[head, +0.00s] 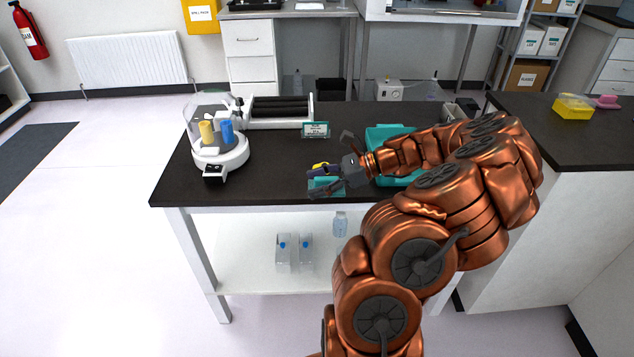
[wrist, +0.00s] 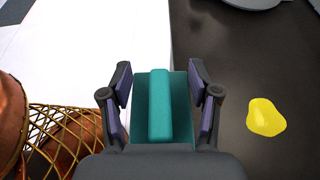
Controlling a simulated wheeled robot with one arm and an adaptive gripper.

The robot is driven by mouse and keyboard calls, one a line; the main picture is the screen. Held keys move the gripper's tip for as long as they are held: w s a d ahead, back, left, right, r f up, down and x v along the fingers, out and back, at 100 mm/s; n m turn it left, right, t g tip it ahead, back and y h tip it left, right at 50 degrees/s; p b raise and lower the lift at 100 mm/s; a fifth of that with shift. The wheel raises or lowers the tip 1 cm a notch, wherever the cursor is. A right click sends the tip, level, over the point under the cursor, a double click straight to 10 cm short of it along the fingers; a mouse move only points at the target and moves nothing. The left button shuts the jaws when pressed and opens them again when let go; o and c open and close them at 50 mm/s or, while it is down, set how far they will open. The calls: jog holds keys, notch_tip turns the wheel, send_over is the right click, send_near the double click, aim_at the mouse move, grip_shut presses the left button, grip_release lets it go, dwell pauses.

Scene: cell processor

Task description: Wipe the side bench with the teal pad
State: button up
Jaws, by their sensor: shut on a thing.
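The teal pad (wrist: 160,105) has a raised ridge along its middle and sits between the two fingers of my gripper (wrist: 160,85), which is shut on it. In the head view, my gripper (head: 326,182) and the pad (head: 320,184) are near the front edge of the dark-topped bench (head: 255,182). I cannot tell whether the pad touches the top. A yellow patch (wrist: 266,117) lies on the bench to the right of the pad in the wrist view. In the head view, the yellow patch (head: 320,165) shows just behind my gripper, partly hidden.
A round device (head: 220,153) with yellow and blue tubes stands on the bench's left. A white roller unit (head: 280,110) and small sign (head: 315,130) are behind. A teal tray (head: 385,131) is partly hidden by my arm. A taller counter (head: 545,120) stands at right.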

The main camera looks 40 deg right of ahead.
grip_shut()
jog(key=shift+w, duration=0.1)
